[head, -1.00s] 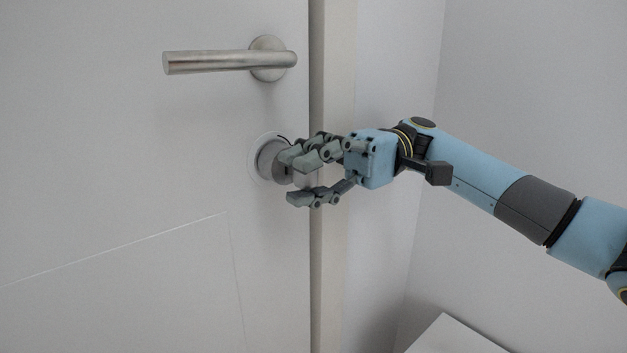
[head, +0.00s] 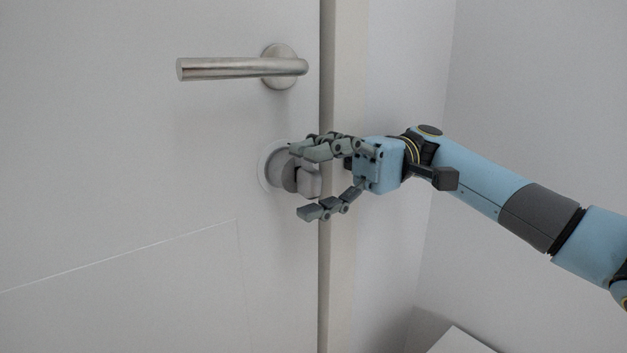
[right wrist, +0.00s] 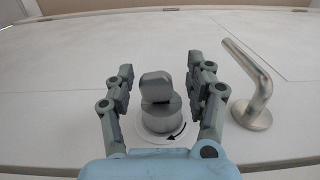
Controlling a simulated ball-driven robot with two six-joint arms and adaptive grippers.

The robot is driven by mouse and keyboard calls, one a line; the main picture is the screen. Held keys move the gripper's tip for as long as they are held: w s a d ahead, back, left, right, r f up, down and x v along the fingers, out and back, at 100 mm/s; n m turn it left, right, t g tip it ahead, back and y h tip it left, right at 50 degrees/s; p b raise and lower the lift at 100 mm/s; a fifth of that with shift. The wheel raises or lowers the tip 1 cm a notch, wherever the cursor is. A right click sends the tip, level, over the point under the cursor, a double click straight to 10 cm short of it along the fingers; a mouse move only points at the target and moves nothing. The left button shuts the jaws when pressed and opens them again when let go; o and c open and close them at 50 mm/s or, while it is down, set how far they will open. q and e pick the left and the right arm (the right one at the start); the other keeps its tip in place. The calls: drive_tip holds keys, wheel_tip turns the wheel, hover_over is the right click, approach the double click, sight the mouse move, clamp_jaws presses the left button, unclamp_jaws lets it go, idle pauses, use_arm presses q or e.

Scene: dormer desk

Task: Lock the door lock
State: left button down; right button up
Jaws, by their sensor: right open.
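The door lock (head: 280,170) is a round grey metal knob with a raised thumb-turn (head: 309,183), set in the white door below the lever handle. In the right wrist view the thumb-turn (right wrist: 156,87) stands up on the round base (right wrist: 160,115), beside a black curved arrow. My right gripper (head: 308,182) is open, with its fingers above and below the thumb-turn. In the right wrist view the fingers of the right gripper (right wrist: 160,80) stand on both sides of the thumb-turn with gaps. My left gripper is not in view.
A metal lever handle (head: 235,68) sticks out above the lock; it also shows close to the fingers in the right wrist view (right wrist: 255,95). The door frame (head: 343,270) runs upright just right of the lock. A white surface (head: 462,342) shows at the bottom right.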

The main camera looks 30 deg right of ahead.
drive_tip(key=w+d, duration=0.1)
drive_tip(key=d, duration=1)
drive_tip(key=shift+d, duration=0.15)
drive_tip(key=shift+f, duration=0.15)
